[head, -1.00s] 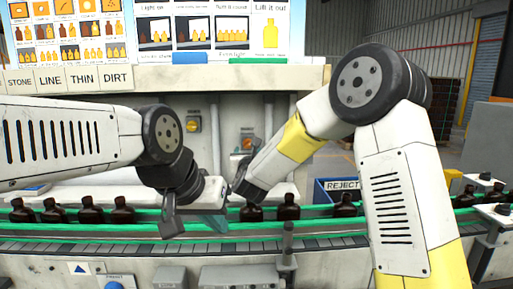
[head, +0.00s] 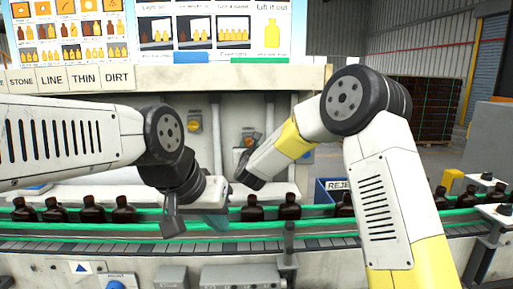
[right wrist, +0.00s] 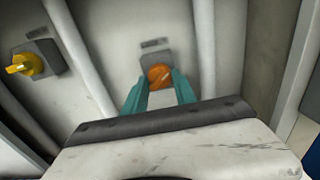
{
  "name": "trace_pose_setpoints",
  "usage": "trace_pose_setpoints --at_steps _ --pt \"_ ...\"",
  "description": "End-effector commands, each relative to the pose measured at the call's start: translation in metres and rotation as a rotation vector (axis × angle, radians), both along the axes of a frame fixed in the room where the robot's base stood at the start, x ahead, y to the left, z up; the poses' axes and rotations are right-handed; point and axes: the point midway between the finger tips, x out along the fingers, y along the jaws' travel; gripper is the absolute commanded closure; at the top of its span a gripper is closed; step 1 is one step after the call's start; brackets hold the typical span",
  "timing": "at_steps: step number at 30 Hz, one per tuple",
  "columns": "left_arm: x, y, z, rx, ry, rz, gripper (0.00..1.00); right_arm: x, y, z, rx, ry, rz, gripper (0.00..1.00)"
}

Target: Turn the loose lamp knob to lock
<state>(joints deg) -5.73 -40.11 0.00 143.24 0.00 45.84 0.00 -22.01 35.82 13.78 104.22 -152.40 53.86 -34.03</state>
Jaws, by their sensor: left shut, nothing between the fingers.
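An orange knob (right wrist: 160,76) sits on a grey plate on the pale back panel. In the right wrist view the teal fingertips of my right gripper (right wrist: 159,82) stand apart, one on each side of the knob's lower part. I cannot tell whether they touch it. In the head view my right forearm reaches in towards this knob and its fingers are mostly hidden. A yellow knob (right wrist: 25,64) is on another plate to the left; it also shows in the head view (head: 195,125). My left gripper (head: 212,222) is shut and empty, over the conveyor.
Dark bottles (head: 93,210) stand along the conveyor between green rails (head: 120,233). A blue reject bin (head: 322,190) is partly hidden by my right arm. Vertical pipes (right wrist: 205,45) flank the orange knob. A picture board (head: 215,30) is above.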

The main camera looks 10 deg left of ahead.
Motion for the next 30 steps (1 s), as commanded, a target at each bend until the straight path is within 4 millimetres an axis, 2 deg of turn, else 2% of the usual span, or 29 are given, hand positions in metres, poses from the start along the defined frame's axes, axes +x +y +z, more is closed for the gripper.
trace_pose_setpoints --at_steps 11,30 --pt "0.0 0.0 0.0 0.0 0.0 0.0 1.0 -0.0002 -0.0001 0.0001 0.049 0.01 0.0 1.0" --pt "0.0 0.0 0.0 0.0 0.0 0.0 1.0 -0.0001 0.0002 0.0004 0.473 0.095 -0.001 1.0"
